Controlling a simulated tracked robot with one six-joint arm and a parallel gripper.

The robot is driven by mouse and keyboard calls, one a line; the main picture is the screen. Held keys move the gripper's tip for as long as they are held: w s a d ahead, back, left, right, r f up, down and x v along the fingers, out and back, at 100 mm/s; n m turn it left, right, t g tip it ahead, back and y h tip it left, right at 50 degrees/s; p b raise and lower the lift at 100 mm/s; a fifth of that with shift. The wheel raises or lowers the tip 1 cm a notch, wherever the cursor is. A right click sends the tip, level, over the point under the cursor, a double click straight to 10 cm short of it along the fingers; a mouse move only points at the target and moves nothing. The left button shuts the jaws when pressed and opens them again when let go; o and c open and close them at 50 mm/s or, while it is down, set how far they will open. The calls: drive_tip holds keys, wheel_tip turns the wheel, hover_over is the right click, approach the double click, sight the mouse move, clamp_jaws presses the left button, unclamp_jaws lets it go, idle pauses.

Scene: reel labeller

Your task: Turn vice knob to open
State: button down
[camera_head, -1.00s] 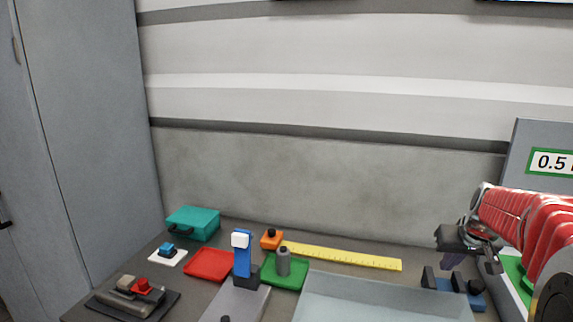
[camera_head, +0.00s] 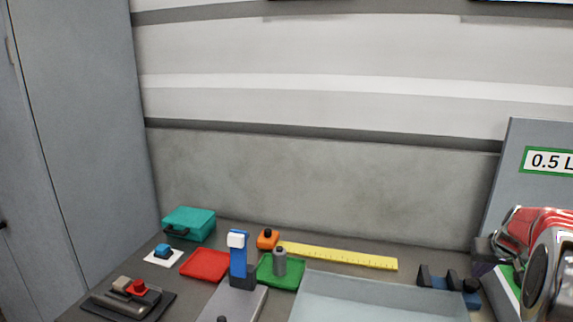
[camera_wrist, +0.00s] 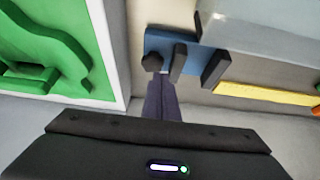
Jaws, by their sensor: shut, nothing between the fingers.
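The vice has a blue base (camera_head: 437,282) and dark upright jaws with a gap between them. It stands at the right of the bench in the head view. Its dark knob (camera_head: 471,286) is at the right end. In the wrist view the vice's blue base (camera_wrist: 166,40) is at top centre, with the knob (camera_wrist: 152,62) at its left end. My gripper (camera_wrist: 164,108) is shut and empty, its fingers pointing towards the knob. In the head view my gripper (camera_head: 482,267) is just above and right of the knob, partly hidden by my arm. Contact cannot be told.
A grey panel (camera_head: 520,215) with a green-framed label stands close to the right; its green part (camera_wrist: 95,45) fills the left of the wrist view. A pale translucent tray (camera_head: 375,300) lies left of the vice. A yellow ruler (camera_head: 340,256) lies behind it.

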sight(473, 289)
drive_tip(key=shift+f, duration=3.5)
drive_tip(key=shift+w, duration=0.1)
drive_tip(key=shift+s+d, duration=0.25)
drive_tip(key=shift+d, duration=0.25)
drive_tip(key=shift+s+d, duration=0.2)
drive_tip(key=shift+d, duration=0.3)
drive_tip(key=shift+d, duration=0.55)
drive_tip(key=shift+s, duration=0.15)
drive_tip(key=shift+s, duration=0.25)
